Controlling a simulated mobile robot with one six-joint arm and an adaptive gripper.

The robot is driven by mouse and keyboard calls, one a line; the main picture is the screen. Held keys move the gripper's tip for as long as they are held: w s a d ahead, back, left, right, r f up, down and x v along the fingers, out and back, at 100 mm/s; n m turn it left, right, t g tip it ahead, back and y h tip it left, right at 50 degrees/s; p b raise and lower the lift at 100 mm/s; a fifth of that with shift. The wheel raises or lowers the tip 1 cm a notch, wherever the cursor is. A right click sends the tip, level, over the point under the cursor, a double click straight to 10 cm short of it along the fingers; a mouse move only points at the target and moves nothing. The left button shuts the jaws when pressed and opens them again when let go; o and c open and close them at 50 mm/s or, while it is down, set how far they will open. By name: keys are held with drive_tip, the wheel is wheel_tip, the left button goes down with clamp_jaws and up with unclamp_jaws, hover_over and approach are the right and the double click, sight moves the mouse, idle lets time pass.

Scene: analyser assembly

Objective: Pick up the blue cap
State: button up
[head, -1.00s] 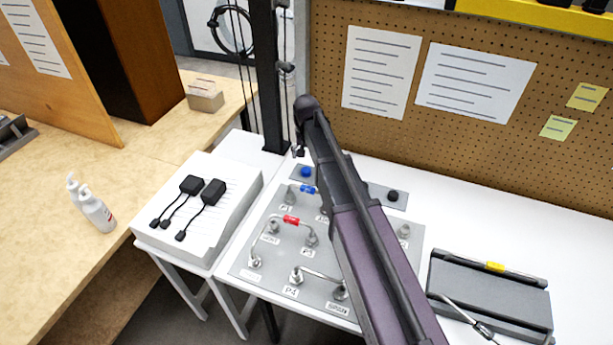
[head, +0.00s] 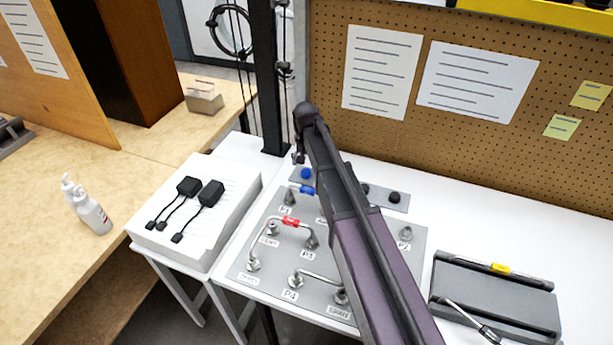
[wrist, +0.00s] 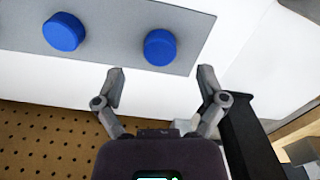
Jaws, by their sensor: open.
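A blue cap (head: 306,173) sits on the grey strip (head: 327,183) at the back of the white table. In the wrist view a blue cap (wrist: 161,46) lies just ahead of my gripper (wrist: 161,73), in line with the gap between the fingertips. A second blue cap (wrist: 63,31) is to its left on the same strip; in the head view my arm seems to hide it. My gripper is open and empty, with its fingers apart from both caps. In the head view my gripper (head: 299,157) shows small, just above the visible blue cap.
Two black caps (head: 394,197) are farther right on the strip. A grey panel (head: 265,268) with tubes and fittings lies in front. The pegboard (head: 390,140) rises behind, and a dark post (head: 271,80) stands close at the back left. A tray (head: 490,312) lies at right.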

sight(306, 171)
drive_tip(key=shift+f+b, duration=1.5)
drive_tip(key=shift+f, duration=0.3)
drive_tip(key=c, duration=0.8)
